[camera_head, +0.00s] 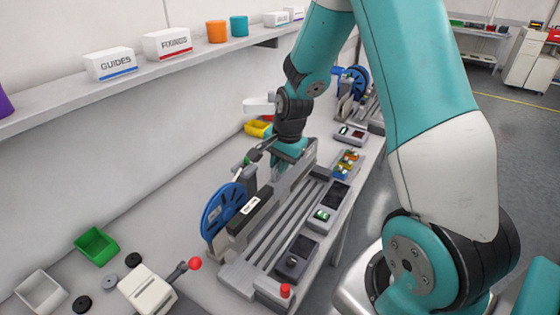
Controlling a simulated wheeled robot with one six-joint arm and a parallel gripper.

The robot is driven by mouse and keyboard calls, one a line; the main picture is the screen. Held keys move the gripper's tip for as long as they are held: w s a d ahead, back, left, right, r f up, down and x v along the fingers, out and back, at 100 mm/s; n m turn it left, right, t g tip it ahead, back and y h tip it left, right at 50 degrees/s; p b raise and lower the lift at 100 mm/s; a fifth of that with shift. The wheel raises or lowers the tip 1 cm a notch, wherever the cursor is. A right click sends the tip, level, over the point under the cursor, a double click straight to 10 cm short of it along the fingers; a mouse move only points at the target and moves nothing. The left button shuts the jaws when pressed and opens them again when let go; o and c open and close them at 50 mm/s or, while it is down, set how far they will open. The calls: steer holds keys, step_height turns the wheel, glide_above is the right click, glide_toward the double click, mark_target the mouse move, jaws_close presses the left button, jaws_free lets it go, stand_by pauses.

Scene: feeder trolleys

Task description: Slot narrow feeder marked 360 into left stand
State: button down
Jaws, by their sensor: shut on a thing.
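A narrow grey feeder (262,203) with a blue reel (216,222) at its near end is over the left side of a grey slotted stand (238,277). A white label sits on it, too small to read. My gripper (289,158) is shut on the feeder near its far end, reaching down from above. The fingertips are partly hidden. The stand has several parallel rails, with bare ones to the right of the feeder. I cannot tell whether the feeder touches the rails.
A second stand with a blue reel (357,78) is farther back. A grey lever device with a red knob (195,264) and a green bin (96,246) are at near left. Dark modules and a red button (286,290) line the stand's right. A shelf (70,88) with boxes runs along the wall.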

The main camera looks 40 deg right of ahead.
mark_target(285, 183)
steer(key=shift+f+b, duration=2.4)
steer(key=shift+f, duration=1.05)
steer(key=shift+f+b, duration=0.7)
steer(key=shift+f, duration=0.3)
steer(key=shift+w+d, duration=0.25)
steer(key=shift+d, duration=0.4)
steer(key=shift+w+d, duration=0.25)
steer(key=shift+d, duration=0.4)
steer(key=c, duration=1.1)
jaws_free()
steer(key=shift+s+f, duration=0.1)
